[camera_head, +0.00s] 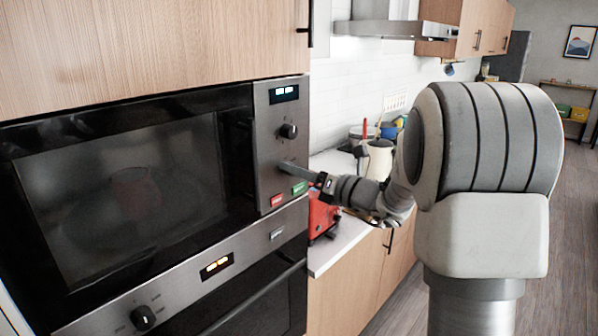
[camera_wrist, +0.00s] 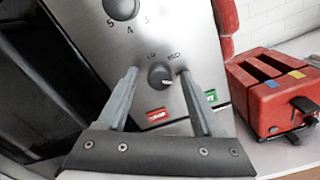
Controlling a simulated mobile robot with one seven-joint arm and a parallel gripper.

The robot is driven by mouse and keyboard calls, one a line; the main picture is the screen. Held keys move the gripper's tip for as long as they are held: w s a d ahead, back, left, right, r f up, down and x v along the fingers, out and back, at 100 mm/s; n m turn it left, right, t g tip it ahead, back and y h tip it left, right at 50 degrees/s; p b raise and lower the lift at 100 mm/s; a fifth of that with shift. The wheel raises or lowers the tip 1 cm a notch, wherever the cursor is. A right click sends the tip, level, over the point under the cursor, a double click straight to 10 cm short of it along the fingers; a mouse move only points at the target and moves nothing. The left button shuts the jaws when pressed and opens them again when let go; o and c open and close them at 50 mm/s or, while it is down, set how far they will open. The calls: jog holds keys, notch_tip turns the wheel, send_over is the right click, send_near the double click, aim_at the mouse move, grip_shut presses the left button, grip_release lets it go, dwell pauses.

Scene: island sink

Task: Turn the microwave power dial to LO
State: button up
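The microwave (camera_head: 125,190) is built into the wall, with a steel control panel on its right. The power dial (camera_wrist: 160,75) is the lower, small dark knob. Labels that look like LO and MED are printed above it, and a light mark shows at its lower right. My gripper (camera_wrist: 158,72) is open, its two fingertips on either side of this dial with small gaps visible. In the head view my gripper (camera_head: 297,172) reaches the panel from the right and hides the dial. How near the fingertips are to the panel is hard to tell.
A numbered upper dial (camera_head: 288,131) sits above, under a lit display (camera_head: 284,93). Red (camera_wrist: 157,114) and green (camera_wrist: 211,96) buttons are just below the power dial. A red toaster (camera_wrist: 275,90) stands close on the right counter. An oven (camera_head: 240,300) is below.

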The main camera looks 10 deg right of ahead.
grip_shut()
jog(key=shift+b, duration=0.45)
jog(key=shift+s+a+f+n+b, duration=0.1)
jog(key=shift+n+b, duration=5.85)
jog(key=shift+b, duration=1.55)
jog(key=shift+a+f+n+b, duration=0.1)
jog(key=shift+n+b, duration=5.85)
jog(key=shift+b, duration=1.5)
jog(key=shift+r, duration=0.1)
